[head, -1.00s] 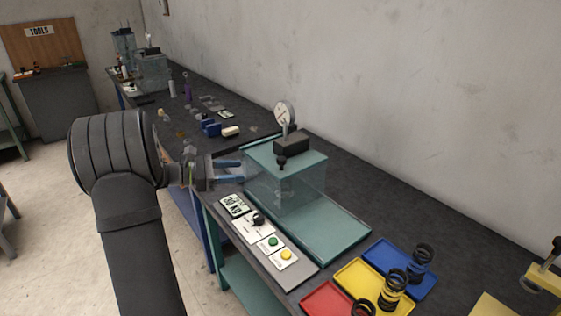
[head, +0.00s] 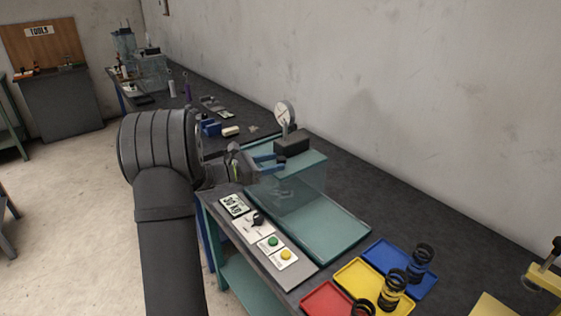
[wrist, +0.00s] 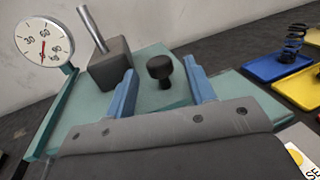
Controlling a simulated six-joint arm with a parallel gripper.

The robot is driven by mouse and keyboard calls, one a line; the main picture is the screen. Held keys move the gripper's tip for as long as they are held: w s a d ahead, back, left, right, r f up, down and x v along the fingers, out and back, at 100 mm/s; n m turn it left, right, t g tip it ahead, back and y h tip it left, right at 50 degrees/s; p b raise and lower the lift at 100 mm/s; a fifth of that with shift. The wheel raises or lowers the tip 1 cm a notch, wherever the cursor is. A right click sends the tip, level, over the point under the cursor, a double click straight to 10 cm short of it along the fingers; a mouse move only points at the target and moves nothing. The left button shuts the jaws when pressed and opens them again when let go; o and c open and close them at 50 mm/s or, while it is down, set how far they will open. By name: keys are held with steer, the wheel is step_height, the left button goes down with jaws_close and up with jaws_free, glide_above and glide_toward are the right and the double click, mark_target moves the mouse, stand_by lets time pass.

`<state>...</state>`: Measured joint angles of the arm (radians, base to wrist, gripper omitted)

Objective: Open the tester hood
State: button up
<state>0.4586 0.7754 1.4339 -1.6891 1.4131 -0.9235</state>
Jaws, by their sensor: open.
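The tester hood (head: 297,185) is a clear box on the teal tester base (head: 335,232). It appears closed. Its black knob is hidden behind my gripper in the head view; in the wrist view the knob (wrist: 160,70) stands between and a little beyond my finger tips. My gripper (head: 268,163) is open at the hood's top front edge, its blue fingers (wrist: 162,90) on either side of the knob's line. I cannot tell whether they touch anything. A dark block (head: 292,142) and a dial gauge (head: 285,114) sit at the tester's back.
A control panel (head: 262,240) with a display, a dark knob, and green and yellow buttons lies in front of the tester. Red (head: 325,298), yellow (head: 362,276) and blue (head: 385,256) trays with springs stand to the right. The wall runs behind the bench.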

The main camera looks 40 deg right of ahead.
mark_target(281, 158)
steer(key=shift+x, duration=1.55)
steer(key=shift+c, duration=0.2)
jaws_close()
steer(key=s, duration=1.9)
steer(key=shift+s, duration=0.25)
steer(key=shift+o, duration=0.2)
jaws_free()
steer(key=v, duration=1.7)
steer(key=shift+a, duration=0.25)
steer(key=shift+w, duration=0.1)
